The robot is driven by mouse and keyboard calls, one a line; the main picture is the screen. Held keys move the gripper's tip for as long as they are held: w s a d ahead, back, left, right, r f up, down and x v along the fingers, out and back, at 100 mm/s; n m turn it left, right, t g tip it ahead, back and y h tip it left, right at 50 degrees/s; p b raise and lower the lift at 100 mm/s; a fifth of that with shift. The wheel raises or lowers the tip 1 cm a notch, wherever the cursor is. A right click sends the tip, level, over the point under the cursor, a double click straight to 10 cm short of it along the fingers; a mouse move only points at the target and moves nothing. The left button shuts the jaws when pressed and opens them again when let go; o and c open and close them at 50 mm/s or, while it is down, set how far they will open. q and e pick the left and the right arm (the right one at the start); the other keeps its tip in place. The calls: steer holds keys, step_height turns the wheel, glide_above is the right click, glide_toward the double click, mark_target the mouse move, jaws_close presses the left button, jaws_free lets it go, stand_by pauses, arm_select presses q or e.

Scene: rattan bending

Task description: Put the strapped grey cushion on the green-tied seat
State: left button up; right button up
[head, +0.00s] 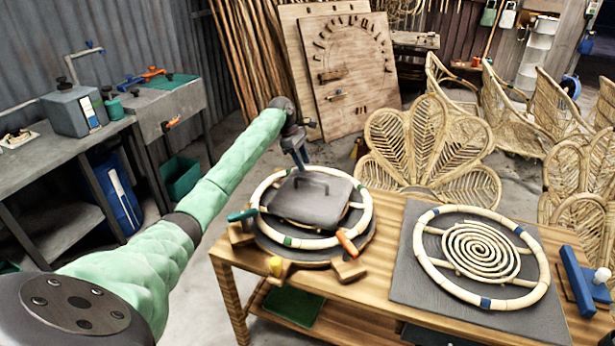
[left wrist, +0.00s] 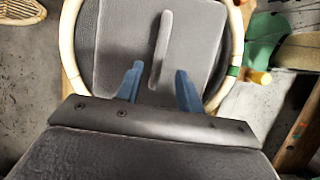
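The grey cushion (head: 308,200) lies flat inside the green-tied seat (head: 364,215), a pale rattan ring with green bindings, on a dark round base at the left of the table. A raised strap (head: 312,180) crosses the cushion's top; it also shows in the left wrist view (left wrist: 164,35). My left gripper (head: 301,163) is above the cushion's back part. In the left wrist view its two blue fingers (left wrist: 160,72) are apart, one on each side of the strap's line, and hold nothing. The cushion's underside is hidden. My right gripper is in neither view.
A blue-tied ring (head: 425,259) with a rattan spiral (head: 480,250) lies on a grey mat (head: 410,285) at the table's right. Wooden blocks, an orange clamp (head: 346,240) and a teal clamp (head: 243,215) surround the cushion's seat. Rattan chairs (head: 430,145) stand behind the table.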

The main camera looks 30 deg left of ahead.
arm_select(q)
steer(key=v, duration=0.3)
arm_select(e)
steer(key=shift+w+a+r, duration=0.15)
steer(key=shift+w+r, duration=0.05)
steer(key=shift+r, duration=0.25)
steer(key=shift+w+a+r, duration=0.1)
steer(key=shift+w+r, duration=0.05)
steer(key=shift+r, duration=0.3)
arm_select(q)
steer(key=shift+f, duration=0.1)
